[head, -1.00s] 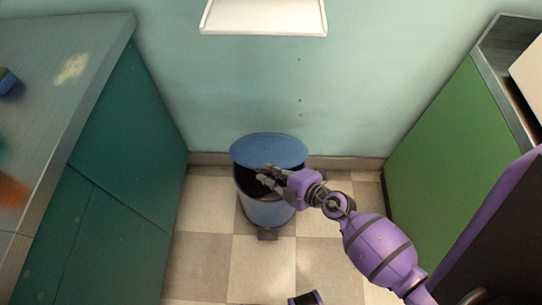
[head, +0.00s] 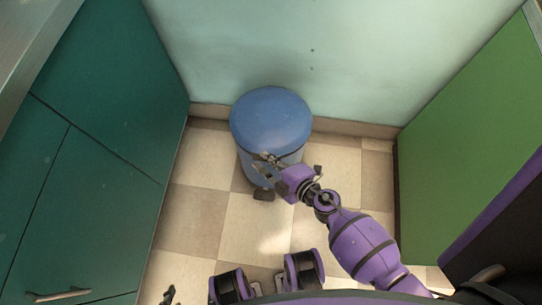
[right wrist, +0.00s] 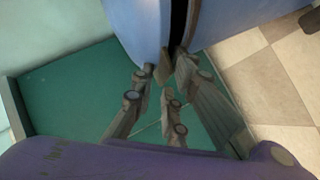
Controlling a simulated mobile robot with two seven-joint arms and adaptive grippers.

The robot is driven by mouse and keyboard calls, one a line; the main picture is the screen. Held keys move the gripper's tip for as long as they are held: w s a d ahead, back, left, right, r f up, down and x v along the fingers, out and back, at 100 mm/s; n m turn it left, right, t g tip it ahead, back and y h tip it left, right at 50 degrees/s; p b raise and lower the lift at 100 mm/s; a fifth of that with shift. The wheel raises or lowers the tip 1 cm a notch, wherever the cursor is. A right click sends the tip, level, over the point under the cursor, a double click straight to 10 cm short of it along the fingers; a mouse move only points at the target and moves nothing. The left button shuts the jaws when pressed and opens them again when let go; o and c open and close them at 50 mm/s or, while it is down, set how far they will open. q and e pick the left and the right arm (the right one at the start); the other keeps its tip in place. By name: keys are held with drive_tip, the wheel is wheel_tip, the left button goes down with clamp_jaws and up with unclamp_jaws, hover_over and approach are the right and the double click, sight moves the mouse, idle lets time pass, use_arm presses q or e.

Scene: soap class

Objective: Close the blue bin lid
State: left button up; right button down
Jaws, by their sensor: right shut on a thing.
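The blue bin (head: 249,168) stands on the floor against the back wall. Its rounded blue lid (head: 270,118) lies over the top. In the right wrist view the lid (right wrist: 138,25) and the bin body (right wrist: 215,18) show a narrow dark gap between them. My right gripper (head: 264,164) is at the front of the bin, just below the lid's front edge. In the right wrist view its fingers (right wrist: 165,77) are closed at the lid edge by the gap. A dark tip (head: 168,296) at the bottom left may be my left gripper; its jaws cannot be read.
The bin's dark pedal (head: 263,194) sticks out at the front. Teal cabinets (head: 100,150) stand at left and a green cabinet (head: 470,155) at right. Tiled floor (head: 195,215) is clear on both sides of the bin.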

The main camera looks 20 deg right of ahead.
use_arm(q)
drive_tip(key=shift+w+a, duration=0.2)
drive_tip(key=shift+w, duration=0.1)
use_arm(e)
drive_tip(key=shift+d+f, duration=0.2)
drive_tip(key=shift+d, duration=0.15)
drive_tip(key=c, duration=2)
unclamp_jaws()
use_arm(q)
drive_tip(key=shift+d, duration=0.1)
use_arm(e)
drive_tip(key=shift+r, duration=0.1)
drive_tip(key=shift+w+a, duration=0.1)
drive_tip(key=shift+r, duration=0.1)
